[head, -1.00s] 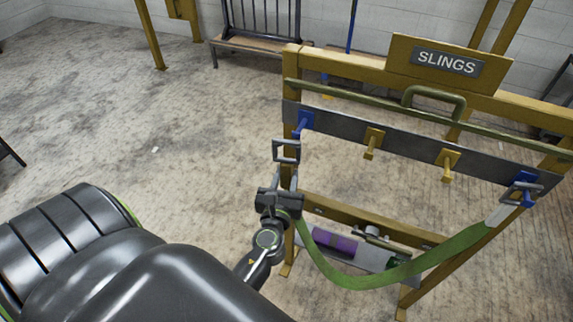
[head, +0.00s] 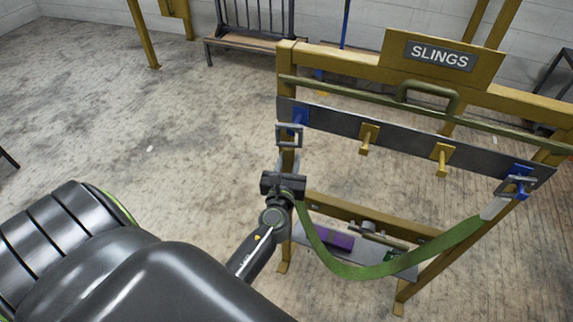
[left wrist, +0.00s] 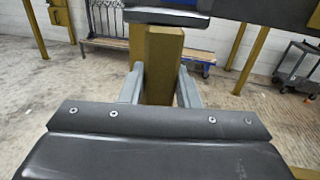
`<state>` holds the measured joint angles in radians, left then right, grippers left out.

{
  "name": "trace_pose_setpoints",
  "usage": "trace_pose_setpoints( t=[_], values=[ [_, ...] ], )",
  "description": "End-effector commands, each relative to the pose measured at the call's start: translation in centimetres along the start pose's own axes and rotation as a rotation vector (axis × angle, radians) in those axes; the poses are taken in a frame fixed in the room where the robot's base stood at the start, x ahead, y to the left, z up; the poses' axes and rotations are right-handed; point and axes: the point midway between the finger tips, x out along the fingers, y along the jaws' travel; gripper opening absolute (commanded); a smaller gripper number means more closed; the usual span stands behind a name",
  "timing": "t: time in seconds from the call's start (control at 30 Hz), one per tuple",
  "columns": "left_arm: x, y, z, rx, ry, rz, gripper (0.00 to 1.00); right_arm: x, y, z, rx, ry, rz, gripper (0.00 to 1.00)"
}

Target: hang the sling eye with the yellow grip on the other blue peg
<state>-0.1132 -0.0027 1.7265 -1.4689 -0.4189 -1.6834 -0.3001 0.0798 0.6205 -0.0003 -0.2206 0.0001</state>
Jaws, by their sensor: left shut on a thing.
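The green sling (head: 385,268) hangs in a slack loop across the yellow rack. Its right metal eye (head: 512,186) is at the right blue peg (head: 520,172). Its left metal eye (head: 289,141) stands upright above my left gripper (head: 285,172), overlapping the left blue peg (head: 297,117) in the picture; I cannot tell whether it is around the peg. My right gripper is not in view.
Two yellow pegs (head: 368,137) (head: 440,158) stick out between the blue ones on the grey rail (head: 405,141). A SLINGS sign (head: 440,56) tops the rack. A low shelf (head: 318,245) holds a purple item (head: 338,240). Open floor lies to the left.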

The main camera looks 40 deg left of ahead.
Motion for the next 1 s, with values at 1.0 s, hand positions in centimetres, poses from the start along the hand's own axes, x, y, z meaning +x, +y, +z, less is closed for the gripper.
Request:
trace_pose_setpoints(
  t=[1.0],
  values=[
    [4.8, -1.0, -0.8, 0.000, -0.001, 0.000, 0.02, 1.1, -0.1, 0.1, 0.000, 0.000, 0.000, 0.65]
  ],
)
